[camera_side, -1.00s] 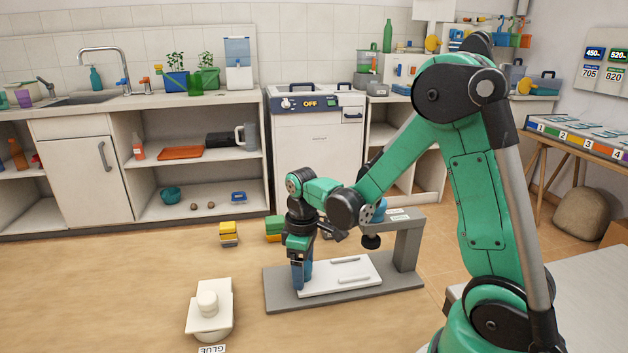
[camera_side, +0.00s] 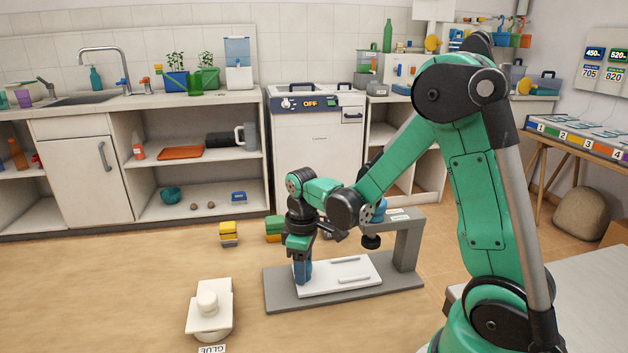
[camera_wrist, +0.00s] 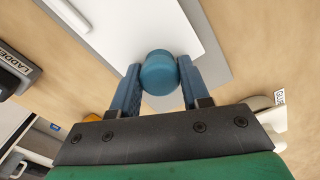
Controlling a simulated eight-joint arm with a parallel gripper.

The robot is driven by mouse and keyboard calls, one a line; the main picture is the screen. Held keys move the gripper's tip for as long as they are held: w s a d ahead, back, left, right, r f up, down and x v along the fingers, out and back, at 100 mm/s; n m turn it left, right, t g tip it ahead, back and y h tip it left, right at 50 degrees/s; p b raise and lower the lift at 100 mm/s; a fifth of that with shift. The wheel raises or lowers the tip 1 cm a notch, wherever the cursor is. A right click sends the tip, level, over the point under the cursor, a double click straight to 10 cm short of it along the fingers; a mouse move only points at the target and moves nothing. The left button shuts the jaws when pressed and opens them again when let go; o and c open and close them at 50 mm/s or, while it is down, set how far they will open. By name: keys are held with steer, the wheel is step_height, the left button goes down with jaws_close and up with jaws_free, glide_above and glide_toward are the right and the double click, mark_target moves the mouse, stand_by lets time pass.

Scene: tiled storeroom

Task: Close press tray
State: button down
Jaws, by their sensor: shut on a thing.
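The white press tray (camera_side: 355,268) lies on the grey base (camera_side: 385,291) of the press in the side view. In the wrist view the tray (camera_wrist: 125,22) fills the top middle, with a strip of the base (camera_wrist: 217,60) beside it. A round blue knob (camera_wrist: 158,72) stands at the tray's end. My gripper (camera_wrist: 160,84) is shut on this knob, one blue finger on each side. In the side view my gripper (camera_side: 302,273) is at the tray's left end and mostly hides the knob.
The press's grey upright (camera_side: 408,248) and its black pressing head (camera_side: 371,241) stand over the right rear of the base. A cream object (camera_side: 210,312) by a GLUE label lies front left. Yellow and green blocks (camera_side: 274,228) lie behind. The table's left is bare.

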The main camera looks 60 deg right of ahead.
mark_target(322, 275)
stand_by(0.6)
steer(key=s+d, duration=0.2)
steer(key=shift+s+d, duration=0.35)
steer(key=shift+w+a, duration=0.1)
steer(key=shift+c, duration=2.1)
jaws_free()
steer(key=shift+r, duration=2.85)
